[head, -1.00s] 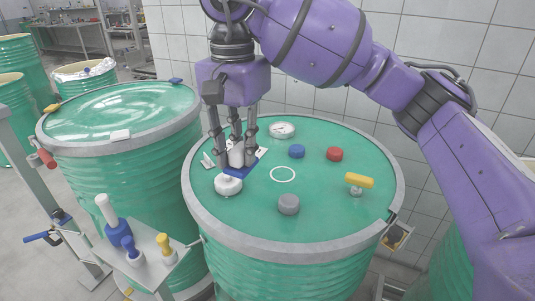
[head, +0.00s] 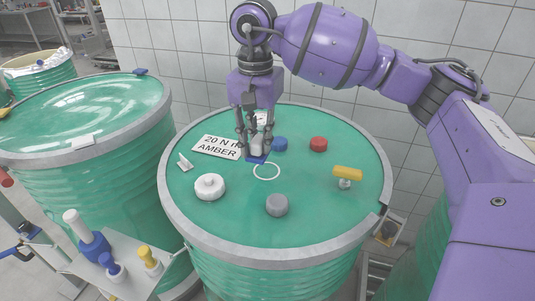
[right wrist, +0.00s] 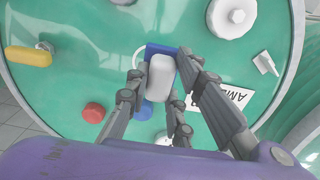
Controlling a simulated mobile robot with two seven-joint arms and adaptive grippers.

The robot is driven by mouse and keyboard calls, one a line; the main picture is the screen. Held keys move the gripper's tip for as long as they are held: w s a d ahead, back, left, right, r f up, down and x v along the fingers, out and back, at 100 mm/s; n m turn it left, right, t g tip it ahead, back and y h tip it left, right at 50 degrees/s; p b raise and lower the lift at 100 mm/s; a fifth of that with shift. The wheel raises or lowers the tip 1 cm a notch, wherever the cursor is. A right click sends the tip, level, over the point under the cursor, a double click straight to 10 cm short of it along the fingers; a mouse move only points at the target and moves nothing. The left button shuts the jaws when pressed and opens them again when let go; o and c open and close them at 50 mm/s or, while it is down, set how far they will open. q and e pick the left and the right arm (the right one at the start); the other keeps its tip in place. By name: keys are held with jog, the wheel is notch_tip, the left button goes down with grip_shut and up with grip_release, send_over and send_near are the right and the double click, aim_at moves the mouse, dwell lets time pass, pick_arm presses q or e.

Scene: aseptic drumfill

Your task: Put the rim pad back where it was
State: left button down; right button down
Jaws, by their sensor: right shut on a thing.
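My right gripper (head: 256,150) is shut on a blue pad (head: 257,159) with a white block-shaped grip, which I take for the rim pad. It is low over the green lid (head: 313,205) of the front drum, close to the painted white ring (head: 266,171). In the right wrist view the fingers (right wrist: 160,85) flank the white grip (right wrist: 160,77), and the blue base (right wrist: 160,49) shows beside it. I cannot tell whether the pad touches the lid. Another blue piece (head: 141,71) and a white piece (head: 82,142) sit on the left drum's rim. My left gripper is out of view.
Around it on the lid are a white cap (head: 210,187), grey cap (head: 277,205), blue cap (head: 280,144), red cap (head: 318,144), yellow-handled valve (head: 347,174) and card reading "20 N m AMBER" (head: 216,147). A tool shelf (head: 130,280) stands front left.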

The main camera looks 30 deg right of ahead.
jog(key=d+f, duration=0.2)
jog(key=shift+w+d+f, duration=0.1)
jog(key=shift+w+f, duration=0.15)
jog(key=shift+f, duration=0.05)
jog(key=shift+d+f, duration=0.15)
jog(key=shift+f, duration=1.55)
jog(key=shift+f, duration=0.15)
jog(key=c, duration=1.5)
grip_release()
jog(key=shift+c, duration=0.2)
notch_tip(320, 180, up, 12)
jog(key=shift+r, duration=0.15)
